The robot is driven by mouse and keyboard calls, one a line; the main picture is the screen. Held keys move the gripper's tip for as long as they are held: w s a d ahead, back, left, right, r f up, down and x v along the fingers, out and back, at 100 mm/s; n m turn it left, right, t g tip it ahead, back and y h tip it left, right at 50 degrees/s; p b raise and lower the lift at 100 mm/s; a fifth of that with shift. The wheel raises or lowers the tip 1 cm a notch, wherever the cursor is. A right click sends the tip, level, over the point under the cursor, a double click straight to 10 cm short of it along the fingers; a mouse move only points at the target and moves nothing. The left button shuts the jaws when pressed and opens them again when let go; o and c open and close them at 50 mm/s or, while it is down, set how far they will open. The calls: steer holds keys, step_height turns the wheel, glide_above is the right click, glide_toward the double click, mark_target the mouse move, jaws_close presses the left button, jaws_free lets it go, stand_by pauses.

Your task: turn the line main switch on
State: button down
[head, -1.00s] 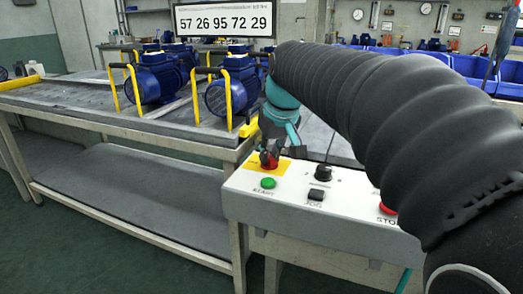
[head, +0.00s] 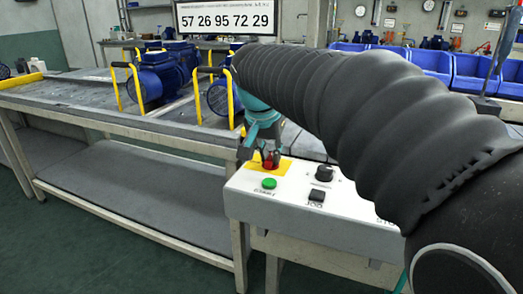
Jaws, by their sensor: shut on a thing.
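The white control box (head: 245,205) stands at the centre right. The line main switch, a red knob (head: 268,164), sits on a yellow plate (head: 286,168) at the box's far left corner. My gripper (head: 264,157) reaches down from above and is shut on the red knob. Its dark fingers hide part of the knob, so I cannot read which way the knob points. A green button (head: 269,183), a black rotary knob (head: 324,173) and a black jog switch (head: 316,195) are on the same panel. My arm covers the panel's right side.
A grey workbench (head: 100,119) on the left carries blue pumps (head: 156,80) with yellow handles. A sign with digits (head: 226,19) hangs behind them. Blue bins (head: 420,65) line the back right. Green floor is open at the lower left.

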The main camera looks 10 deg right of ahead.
stand_by(0.4)
steer(key=c, duration=1.1)
jaws_free()
steer(key=v, duration=1.2)
steer(key=shift+w+a, duration=0.1)
steer(key=shift+w, duration=0.05)
